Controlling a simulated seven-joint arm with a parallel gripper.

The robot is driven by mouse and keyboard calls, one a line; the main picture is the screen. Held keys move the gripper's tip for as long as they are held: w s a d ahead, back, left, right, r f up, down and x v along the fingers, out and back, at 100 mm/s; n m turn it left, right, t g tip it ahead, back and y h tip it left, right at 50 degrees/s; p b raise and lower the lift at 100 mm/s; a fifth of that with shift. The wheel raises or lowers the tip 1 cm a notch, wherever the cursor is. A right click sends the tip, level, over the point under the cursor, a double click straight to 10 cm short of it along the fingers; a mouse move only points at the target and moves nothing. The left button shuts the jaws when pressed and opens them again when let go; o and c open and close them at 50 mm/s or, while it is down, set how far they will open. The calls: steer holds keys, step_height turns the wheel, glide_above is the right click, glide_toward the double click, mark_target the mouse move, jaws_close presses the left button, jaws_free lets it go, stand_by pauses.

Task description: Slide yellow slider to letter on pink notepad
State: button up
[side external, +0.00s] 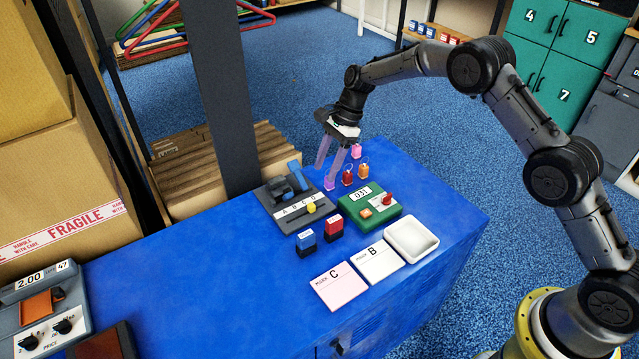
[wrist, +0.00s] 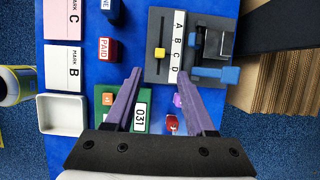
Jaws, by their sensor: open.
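The yellow slider (side external: 311,208) sits in a slot on a dark grey panel (side external: 271,201), beside a white strip lettered A, B, C, D. In the wrist view the yellow slider (wrist: 160,53) looks about level with the C. The pink notepad (side external: 338,287) lies flat near the table's front edge and reads MARK C; part of it shows in the wrist view (wrist: 60,22). My gripper (side external: 324,176) is open and empty, fingers pointing down, above the table behind the panel. In the wrist view my gripper (wrist: 159,72) has the slider ahead of and between its fingertips.
The panel also carries a blue lever (side external: 295,175). A green box (side external: 368,207) reading 031, small coloured tags (side external: 348,177), two stamps (side external: 333,229), a white MARK B notepad (side external: 377,262) and a white tray (side external: 411,239) stand nearby. A grey post (side external: 226,100) rises behind the panel.

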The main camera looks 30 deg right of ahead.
steer(key=shift+v, duration=1.5)
